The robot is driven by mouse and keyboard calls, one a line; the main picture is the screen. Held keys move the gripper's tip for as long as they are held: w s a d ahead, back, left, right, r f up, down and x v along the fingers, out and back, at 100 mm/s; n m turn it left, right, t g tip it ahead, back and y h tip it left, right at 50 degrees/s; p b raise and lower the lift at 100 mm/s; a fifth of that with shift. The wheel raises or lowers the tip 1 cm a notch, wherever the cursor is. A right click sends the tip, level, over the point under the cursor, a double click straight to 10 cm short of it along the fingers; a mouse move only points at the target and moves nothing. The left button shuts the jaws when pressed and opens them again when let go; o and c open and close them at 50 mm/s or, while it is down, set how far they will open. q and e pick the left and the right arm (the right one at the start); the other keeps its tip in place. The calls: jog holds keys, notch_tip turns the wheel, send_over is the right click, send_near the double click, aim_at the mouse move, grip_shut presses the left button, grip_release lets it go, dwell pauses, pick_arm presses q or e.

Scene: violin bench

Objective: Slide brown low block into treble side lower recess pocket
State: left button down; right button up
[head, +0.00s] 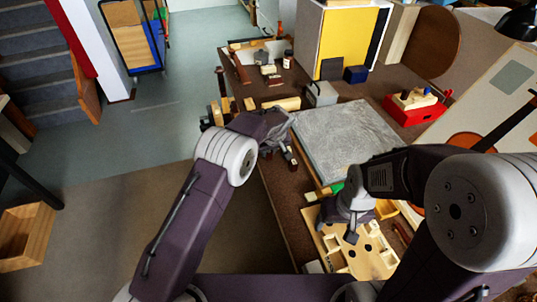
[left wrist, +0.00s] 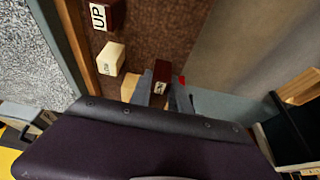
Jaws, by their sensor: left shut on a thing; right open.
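My left gripper (head: 284,150) is over the left edge of the bench, beside the grey slab. In the left wrist view a small brown block with a pale label (left wrist: 161,72) sits between its fingers, and the gripper is shut on it. The pale wooden form with its cut-out recesses (head: 372,262) lies at the near part of the bench. My right gripper (head: 352,236) is open over the form and hides part of it. I cannot tell which recess is the treble side lower pocket.
A cream labelled block (left wrist: 110,58) and a dark block marked UP (left wrist: 108,15) are near the held block. The grey slab (head: 345,140) fills the bench middle. A red box (head: 413,110) and a violin (head: 470,143) are at the right.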

aim_at(271, 152)
pick_arm(q)
jog(key=r, duration=0.2)
jog(key=d+r, duration=0.1)
jog(key=shift+s+r, duration=0.1)
jog(key=shift+s, duration=0.15)
jog(key=s+d+r+p, duration=0.1)
jog(key=s+d+r, duration=0.4)
jog(key=d, duration=0.4)
jog(key=shift+s+r, duration=0.3)
jog(key=shift+r, duration=0.35)
